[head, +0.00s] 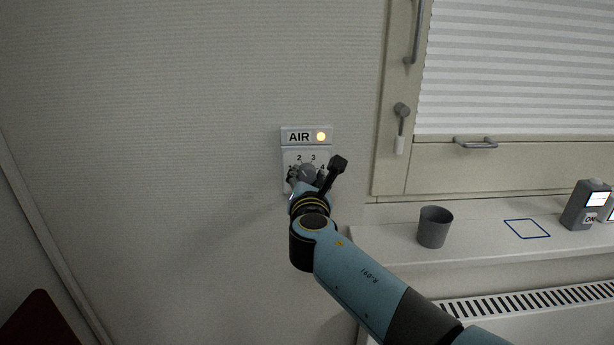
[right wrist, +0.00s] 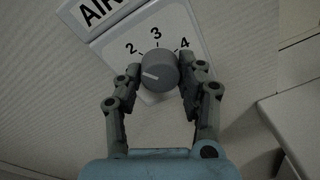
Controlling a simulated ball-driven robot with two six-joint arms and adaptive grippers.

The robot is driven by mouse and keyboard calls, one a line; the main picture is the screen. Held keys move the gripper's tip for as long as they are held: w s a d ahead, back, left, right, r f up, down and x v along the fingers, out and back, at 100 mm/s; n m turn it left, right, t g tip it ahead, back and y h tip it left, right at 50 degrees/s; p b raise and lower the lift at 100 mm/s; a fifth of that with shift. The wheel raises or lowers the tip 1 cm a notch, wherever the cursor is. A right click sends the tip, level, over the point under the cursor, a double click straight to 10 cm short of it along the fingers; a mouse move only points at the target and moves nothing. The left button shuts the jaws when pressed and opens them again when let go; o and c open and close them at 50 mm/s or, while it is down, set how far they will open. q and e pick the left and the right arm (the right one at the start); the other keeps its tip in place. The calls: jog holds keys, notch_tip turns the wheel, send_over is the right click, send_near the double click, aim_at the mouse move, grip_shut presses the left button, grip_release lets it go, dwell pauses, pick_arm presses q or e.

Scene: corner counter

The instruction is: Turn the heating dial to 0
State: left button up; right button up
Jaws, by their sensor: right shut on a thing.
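The grey round dial (right wrist: 158,71) sits on a white wall plate (head: 290,157) below a label plate reading AIR (head: 298,137). It also shows in the head view (head: 307,170). The numbers 2, 3 and 4 are readable around it; the lower numbers are hidden by my fingers. My right gripper (right wrist: 160,78) is shut on the dial, one finger on each side. My left gripper is not in view.
A lamp (head: 321,136) glows yellow beside AIR. At right, a sill (head: 390,240) holds a grey cup (head: 434,227), a blue outlined square (head: 527,229) and a grey device (head: 586,206) marked ON. A radiator grille (head: 540,301) lies below. The wall left of the plate is clear.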

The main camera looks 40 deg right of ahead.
jog(key=shift+f, duration=0.1)
dwell(0.5)
jog(key=o, duration=1.2)
jog(key=shift+c, duration=0.2)
jog(key=v, duration=0.7)
jog(key=shift+s+a, duration=0.25)
